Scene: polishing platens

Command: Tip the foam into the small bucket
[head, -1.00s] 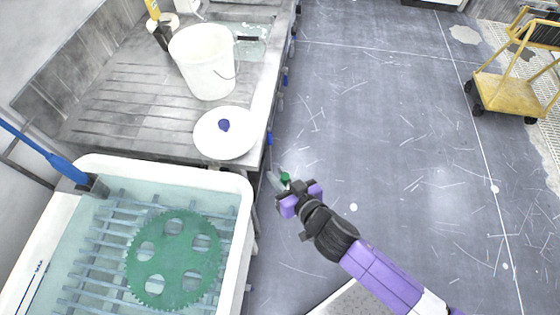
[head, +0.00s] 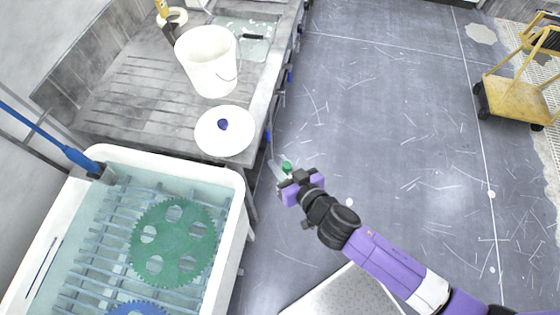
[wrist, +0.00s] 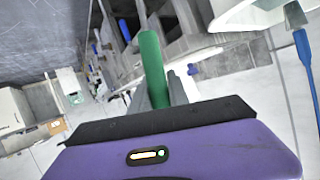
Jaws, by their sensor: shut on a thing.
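A white bucket (head: 208,62) with a wire handle stands upright on the grey bench. A round white lid or dish (head: 225,131) with a blue knob lies in front of it near the bench edge. My gripper (head: 291,180) is over the floor, right of the bench edge. It is shut on a green handle (wrist: 153,62), whose green end also shows in the head view (head: 287,167). A pale grey part shows beside the green; its shape is unclear. I cannot make out any foam on it.
A white tank (head: 231,196) of pale liquid holds slatted bars, a green gear disc (head: 172,243) and part of a blue one (head: 138,308). A blue-handled tool (head: 80,158) leans at its corner. A yellow cart (head: 515,98) stands far right. The floor between is clear.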

